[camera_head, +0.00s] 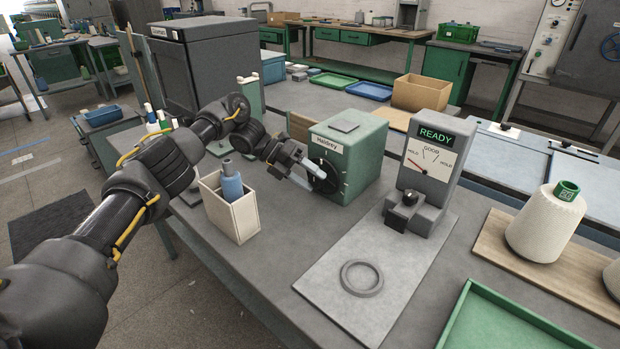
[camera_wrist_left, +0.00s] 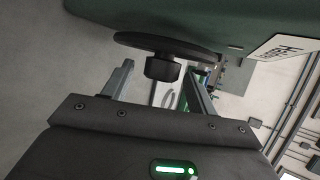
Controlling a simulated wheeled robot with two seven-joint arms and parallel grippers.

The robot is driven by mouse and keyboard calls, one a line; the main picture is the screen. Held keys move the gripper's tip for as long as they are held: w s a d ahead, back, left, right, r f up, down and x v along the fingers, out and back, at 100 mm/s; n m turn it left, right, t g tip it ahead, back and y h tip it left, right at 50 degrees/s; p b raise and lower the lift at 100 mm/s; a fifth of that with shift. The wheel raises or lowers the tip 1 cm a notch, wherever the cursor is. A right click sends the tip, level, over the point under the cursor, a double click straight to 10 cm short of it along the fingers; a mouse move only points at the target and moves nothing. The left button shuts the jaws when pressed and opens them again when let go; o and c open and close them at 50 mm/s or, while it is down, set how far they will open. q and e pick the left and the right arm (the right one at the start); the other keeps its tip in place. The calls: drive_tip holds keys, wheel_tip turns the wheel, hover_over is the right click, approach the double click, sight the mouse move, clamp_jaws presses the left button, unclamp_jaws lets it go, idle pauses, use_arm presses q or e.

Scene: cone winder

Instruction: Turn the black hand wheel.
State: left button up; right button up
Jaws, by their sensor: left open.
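The black hand wheel (camera_head: 329,184) is on the front face of a green box-shaped machine (camera_head: 362,160), partly hidden behind my gripper. In the left wrist view the wheel's rim (camera_wrist_left: 180,43) shows edge-on, with a dark knob or hub (camera_wrist_left: 162,69) standing out from it. My left gripper (camera_head: 309,175) is right in front of the wheel. Its jaws (camera_wrist_left: 160,72) are open, and the knob lies between the two fingertips in the wrist view, with gaps at both sides. My right gripper is in neither view.
A cream box (camera_head: 243,216) with a blue bottle stands close below my left arm. A grey gauge (camera_head: 424,165) reading READY stands right of the machine, with a flat ring (camera_head: 361,278) before it. A white cone (camera_head: 545,225) and a green tray (camera_head: 470,320) are further right.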

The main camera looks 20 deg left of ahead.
use_arm(q)
drive_tip(key=shift+a, duration=0.2)
drive_tip(key=v, duration=1)
drive_tip(key=shift+r, duration=0.2)
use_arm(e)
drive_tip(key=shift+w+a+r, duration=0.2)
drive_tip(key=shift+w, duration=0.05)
use_arm(q)
drive_tip(key=shift+a, duration=0.1)
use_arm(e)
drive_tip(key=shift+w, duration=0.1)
